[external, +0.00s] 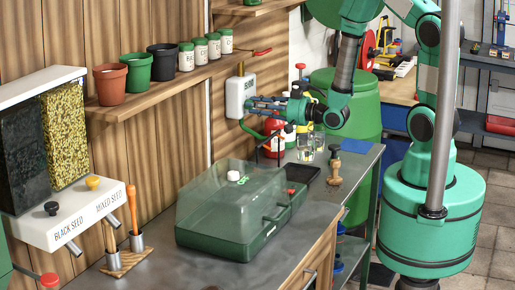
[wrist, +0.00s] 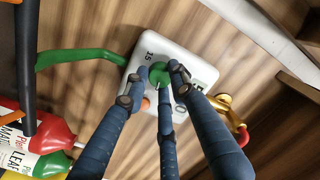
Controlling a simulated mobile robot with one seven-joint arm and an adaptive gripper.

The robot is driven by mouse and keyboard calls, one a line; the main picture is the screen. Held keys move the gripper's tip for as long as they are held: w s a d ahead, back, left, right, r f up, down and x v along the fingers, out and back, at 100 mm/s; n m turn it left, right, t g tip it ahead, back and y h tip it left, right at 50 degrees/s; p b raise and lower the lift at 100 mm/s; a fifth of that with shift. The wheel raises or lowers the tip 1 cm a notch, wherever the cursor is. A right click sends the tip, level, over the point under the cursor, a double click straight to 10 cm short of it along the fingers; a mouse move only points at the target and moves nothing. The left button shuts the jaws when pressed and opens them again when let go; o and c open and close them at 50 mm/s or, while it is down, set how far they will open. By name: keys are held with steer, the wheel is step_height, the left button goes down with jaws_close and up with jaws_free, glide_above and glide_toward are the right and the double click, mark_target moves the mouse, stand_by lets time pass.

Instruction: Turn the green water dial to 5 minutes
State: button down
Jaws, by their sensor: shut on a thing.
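The white water timer box (external: 236,96) is fixed to the wooden wall above the bench. It also shows in the wrist view (wrist: 184,42), with the marks 15 and 0 on its face. The green water dial (wrist: 157,72) is on that face, partly covered by my fingers. My gripper (wrist: 158,84), with dark blue fingers, is at the box and shut on the dial. In the external view my gripper (external: 256,104) reaches the box from the right and hides the dial. I cannot tell which minute the dial points to.
A green hose (wrist: 85,57) leaves the box, and a brass tap (wrist: 228,108) with a red handle sits beside it. Bottles (wrist: 45,135) stand close by. Below are the bench (external: 150,262) and a clear-lidded green propagator (external: 228,205). A shelf (external: 160,92) holds pots.

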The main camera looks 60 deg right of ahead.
steer(key=shift+n+b, duration=0.4)
steer(key=shift+n, duration=0.2)
steer(key=c, duration=1.4)
jaws_free()
steer(key=shift+c, duration=0.2)
steer(key=shift+s, duration=0.15)
steer(key=s, duration=1.1)
steer(key=shift+s+d, duration=0.4)
steer(key=shift+w+r, duration=0.15)
